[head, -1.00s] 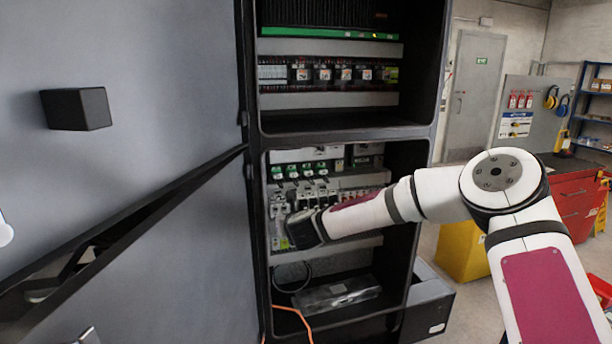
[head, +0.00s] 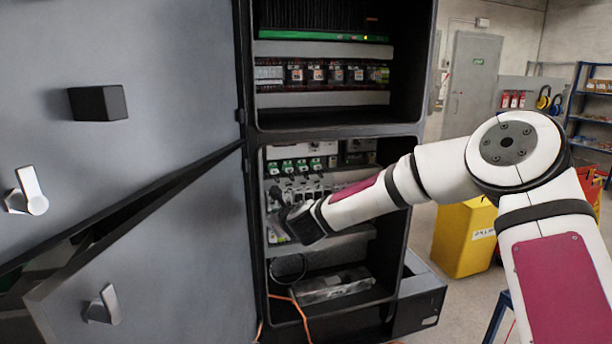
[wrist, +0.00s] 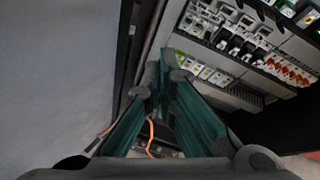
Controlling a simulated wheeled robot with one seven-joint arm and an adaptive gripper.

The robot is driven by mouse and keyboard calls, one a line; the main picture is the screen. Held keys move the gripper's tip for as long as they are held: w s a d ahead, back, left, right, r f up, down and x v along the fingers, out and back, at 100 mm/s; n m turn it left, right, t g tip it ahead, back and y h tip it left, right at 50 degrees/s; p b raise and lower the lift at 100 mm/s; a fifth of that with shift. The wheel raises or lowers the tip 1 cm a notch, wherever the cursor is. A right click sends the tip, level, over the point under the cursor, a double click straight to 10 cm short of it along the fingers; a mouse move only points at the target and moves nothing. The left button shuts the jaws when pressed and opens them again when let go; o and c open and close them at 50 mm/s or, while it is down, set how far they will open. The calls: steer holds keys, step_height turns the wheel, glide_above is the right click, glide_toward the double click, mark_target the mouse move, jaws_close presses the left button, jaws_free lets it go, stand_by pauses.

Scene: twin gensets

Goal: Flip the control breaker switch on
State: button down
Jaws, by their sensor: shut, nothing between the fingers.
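The control breakers stand in rows inside the lower bay of the open cabinet. In the head view the row of green-marked breakers (head: 295,166) is above my gripper's end, and a second row of pale and black switches (head: 300,188) sits just below it. In the wrist view the breaker row (wrist: 232,42) shows at upper right, and a lower row of pale terminals (wrist: 205,72) is nearer the fingers. I cannot tell which one is the control breaker. My gripper (wrist: 165,65) is shut and empty, its green-sided fingers meeting near the lower row. In the head view my wrist hides part of the switches.
The grey cabinet doors (head: 120,190) stand open at left, with handles (head: 103,305). The cabinet frame (head: 262,250) edges the bay closely. An orange cable (head: 300,312) hangs below. A yellow bin (head: 465,238) stands at right on open floor.

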steer(key=s+d+r+n+g, duration=0.1)
steer(key=s+d+r+n, duration=0.2)
steer(key=s+n, duration=0.3)
steer(key=s+d+r+n+g+h, duration=0.1)
steer(key=s+d+r+n, duration=0.15)
steer(key=s+n, duration=0.35)
steer(key=s+d+r+n+g, duration=0.1)
steer(key=s+d+r+n, duration=0.1)
steer(key=s+r+n, duration=0.3)
steer(key=s+d+n+g+h, duration=0.1)
steer(key=s+d+n, duration=0.2)
steer(key=s+d, duration=0.3)
steer(key=s+d+r+n+g+h, duration=0.1)
steer(key=s+d+n, duration=0.3)
steer(key=s, duration=1)
steer(key=s+d+n+g+h, duration=0.1)
steer(key=s+d+n+h, duration=0.1)
steer(key=s+d, duration=0.7)
steer(key=shift+s+d+r+n+g, duration=0.2)
steer(key=shift+s+n+g, duration=0.1)
steer(key=shift+s+n, duration=0.4)
steer(key=shift+w, duration=0.2)
